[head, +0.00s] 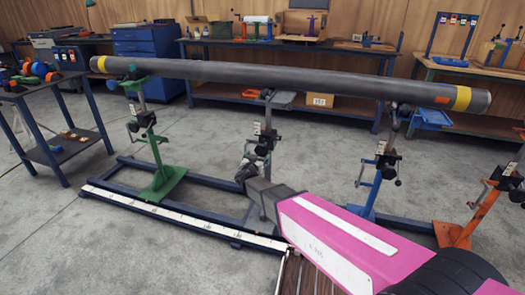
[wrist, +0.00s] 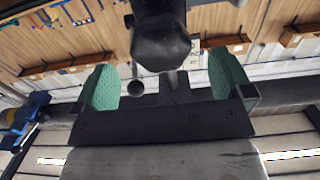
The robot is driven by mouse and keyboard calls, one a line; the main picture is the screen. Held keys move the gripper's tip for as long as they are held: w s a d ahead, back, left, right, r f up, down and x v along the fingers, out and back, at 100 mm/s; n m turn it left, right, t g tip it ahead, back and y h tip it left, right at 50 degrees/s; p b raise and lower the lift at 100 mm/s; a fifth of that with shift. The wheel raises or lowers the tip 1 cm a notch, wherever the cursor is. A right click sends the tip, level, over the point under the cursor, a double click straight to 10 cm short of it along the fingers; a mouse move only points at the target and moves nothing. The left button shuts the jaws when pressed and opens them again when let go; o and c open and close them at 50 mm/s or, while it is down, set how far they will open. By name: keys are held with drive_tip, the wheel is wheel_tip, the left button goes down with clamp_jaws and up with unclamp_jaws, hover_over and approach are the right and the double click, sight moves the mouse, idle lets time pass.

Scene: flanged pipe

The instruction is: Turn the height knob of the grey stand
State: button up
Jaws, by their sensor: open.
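The grey stand (head: 265,118) stands under the middle of the long pipe (head: 300,80). Its dark clamp block and knob (head: 267,142) sit partway up the post. My gripper (head: 247,170) is just below and left of that block, close to the post, and hides the lower part of the stand. In the wrist view my gripper (wrist: 164,84) is open, with a green pad on each finger. A dark faceted knob (wrist: 161,45) lies ahead, centred between the fingers; I see no finger touching it. A small ball-ended crank (wrist: 135,86) hangs below it, near the left pad.
A green stand (head: 155,150) and a blue stand (head: 383,160) flank the grey one; an orange stand (head: 480,210) is at the right. A low dark frame with a white strip (head: 180,217) lies on the floor. Workbenches line the wall.

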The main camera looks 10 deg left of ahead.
sight(263, 149)
drive_tip(key=w, duration=0.7)
drive_tip(key=shift+w+d, duration=0.15)
drive_tip(key=shift+d, duration=0.15)
drive_tip(key=c, duration=0.9)
